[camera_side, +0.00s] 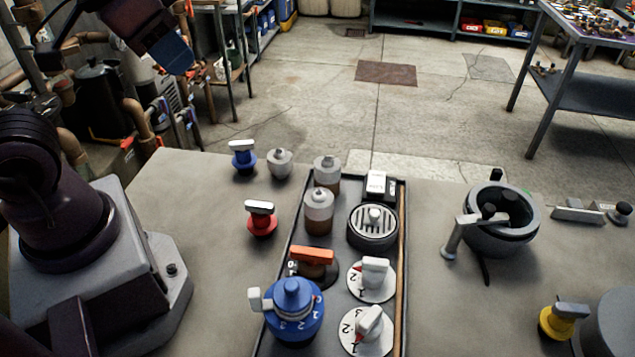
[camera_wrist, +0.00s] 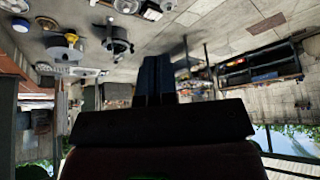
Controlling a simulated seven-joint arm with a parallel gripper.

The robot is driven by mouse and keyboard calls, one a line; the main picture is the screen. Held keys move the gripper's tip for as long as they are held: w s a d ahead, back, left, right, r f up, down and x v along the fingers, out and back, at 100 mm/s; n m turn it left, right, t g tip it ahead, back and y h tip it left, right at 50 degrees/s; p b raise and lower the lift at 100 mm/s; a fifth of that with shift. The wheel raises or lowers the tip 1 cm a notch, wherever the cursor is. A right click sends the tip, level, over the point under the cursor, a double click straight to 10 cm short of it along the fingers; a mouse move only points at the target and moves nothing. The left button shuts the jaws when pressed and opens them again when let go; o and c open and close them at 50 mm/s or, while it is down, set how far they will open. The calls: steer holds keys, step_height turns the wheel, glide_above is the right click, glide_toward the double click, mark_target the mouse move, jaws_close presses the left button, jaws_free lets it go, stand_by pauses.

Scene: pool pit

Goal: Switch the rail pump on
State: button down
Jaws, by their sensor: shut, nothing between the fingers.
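My gripper (camera_side: 176,58) is raised at the upper left of the side view, well away from the fittings on the bench. Its dark fingers are together and empty, and also show in the wrist view (camera_wrist: 156,78). No label names the rail pump, so I cannot tell which fitting is its switch. A black-edged tray (camera_side: 402,215) holds an orange-handled knob (camera_side: 312,256), a blue numbered unit (camera_side: 293,312) with a white lever, two white dials (camera_side: 372,280) (camera_side: 367,331) with pointer handles, and a black-and-white rocker-like switch (camera_side: 380,186). My gripper touches none of them.
Red (camera_side: 261,219) and blue (camera_side: 242,157) knobs with white handles stand left of the tray. A grey pot-like unit (camera_side: 500,222) with a side handle and a yellow knob (camera_side: 560,320) stand right. Grey-capped cylinders (camera_side: 319,211) rise in the tray. Bare bench lies between.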

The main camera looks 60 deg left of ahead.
stand_by(0.3)
steer(key=m+g, duration=0.6)
steer(key=m, duration=0.3)
glide_above(375, 175)
steer(key=shift+f, duration=8.3)
step_height(375, 175, down, 14)
